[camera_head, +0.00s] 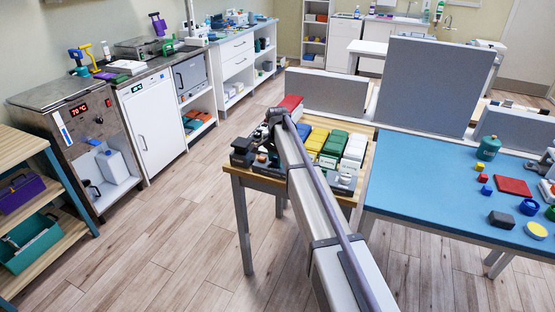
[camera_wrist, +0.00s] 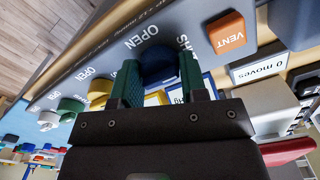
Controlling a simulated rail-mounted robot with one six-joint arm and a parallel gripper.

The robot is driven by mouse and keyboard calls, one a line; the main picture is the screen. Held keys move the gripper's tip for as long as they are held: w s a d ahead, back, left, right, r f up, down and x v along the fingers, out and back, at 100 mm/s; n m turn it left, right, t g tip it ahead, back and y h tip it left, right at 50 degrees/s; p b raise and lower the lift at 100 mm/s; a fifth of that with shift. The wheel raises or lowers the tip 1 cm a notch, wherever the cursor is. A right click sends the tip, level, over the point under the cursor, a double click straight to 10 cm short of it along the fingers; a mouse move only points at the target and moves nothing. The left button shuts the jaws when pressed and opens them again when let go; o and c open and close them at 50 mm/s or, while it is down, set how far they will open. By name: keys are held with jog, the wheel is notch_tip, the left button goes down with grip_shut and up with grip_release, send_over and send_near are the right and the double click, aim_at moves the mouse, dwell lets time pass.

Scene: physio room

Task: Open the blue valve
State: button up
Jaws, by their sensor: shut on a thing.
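The blue valve (camera_wrist: 157,56) is a dark blue rounded knob on a grey panel (camera_wrist: 108,52) in the wrist view. The word OPEN is printed to its left and SHUT, partly covered, to its right. My gripper (camera_wrist: 162,80) has its two green fingers on either side of the knob and is shut on it. The fingers hide much of the knob, so I cannot tell exactly which way it points. In the head view my arm's end is over the wooden table (camera_head: 236,171), and the blue valve cannot be made out there.
Yellow (camera_wrist: 101,90) and green (camera_wrist: 71,104) knobs sit left of the blue valve. An orange VENT button (camera_wrist: 227,33) and a "0 moves" display (camera_wrist: 259,68) are to the right. Green boxes (camera_head: 335,143) and yellow boxes (camera_head: 316,139) crowd the table beside my arm.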

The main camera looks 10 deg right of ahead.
jog(key=n, duration=0.4)
jog(key=shift+n, duration=0.4)
jog(key=n, duration=0.4)
jog(key=shift+n, duration=0.3)
jog(key=n, duration=0.4)
jog(key=shift+n, duration=2.2)
